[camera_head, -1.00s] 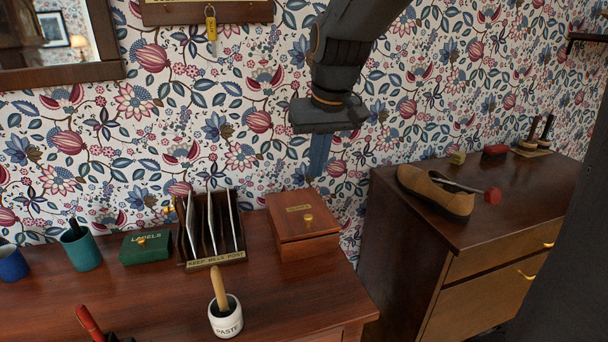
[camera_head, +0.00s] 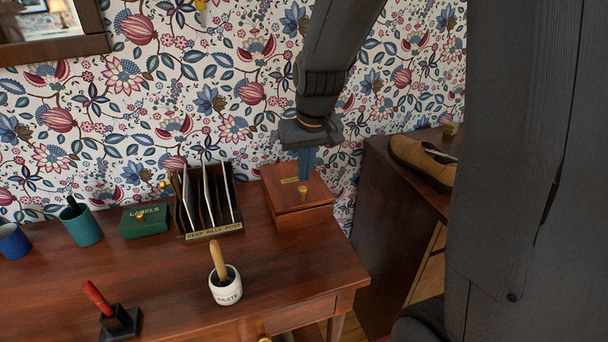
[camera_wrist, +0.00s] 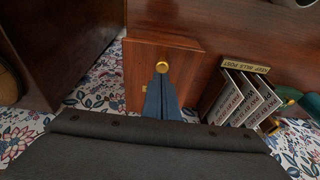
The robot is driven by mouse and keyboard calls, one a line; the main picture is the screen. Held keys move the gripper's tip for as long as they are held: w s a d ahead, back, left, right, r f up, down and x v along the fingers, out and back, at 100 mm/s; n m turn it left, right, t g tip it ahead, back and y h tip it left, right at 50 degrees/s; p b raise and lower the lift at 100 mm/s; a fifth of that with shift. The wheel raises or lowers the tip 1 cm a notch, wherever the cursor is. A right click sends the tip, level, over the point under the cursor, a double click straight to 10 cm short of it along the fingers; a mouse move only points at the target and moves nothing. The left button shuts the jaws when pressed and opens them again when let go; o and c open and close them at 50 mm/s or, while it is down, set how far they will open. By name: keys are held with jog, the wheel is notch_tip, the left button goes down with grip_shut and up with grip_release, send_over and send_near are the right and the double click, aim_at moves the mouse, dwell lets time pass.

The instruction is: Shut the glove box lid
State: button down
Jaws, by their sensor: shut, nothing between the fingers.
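The wooden glove box (camera_head: 303,217) stands at the right end of the desk, near the wall. Its lid (camera_head: 282,188) has a brass knob (camera_head: 303,191) and a small label. The lid lies down over the box; whether a thin gap remains cannot be told. My gripper (camera_head: 306,179) is shut and empty, pointing down over the lid just behind the knob. In the wrist view, its blue fingertips (camera_wrist: 161,76) appear right by the knob (camera_wrist: 162,67) and cover part of the lid (camera_wrist: 142,62). I cannot tell whether they touch.
A letter rack (camera_head: 214,234) stands left of the box, with a green labels box (camera_head: 146,222) beyond it. A paste pot (camera_head: 226,292) and red-handled stamp (camera_head: 119,322) stand in front. A cabinet (camera_head: 385,215) with a brown shoe (camera_head: 420,162) is to the right.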

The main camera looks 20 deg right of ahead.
jog(key=shift+s+f, duration=0.1)
jog(key=shift+f, duration=0.8)
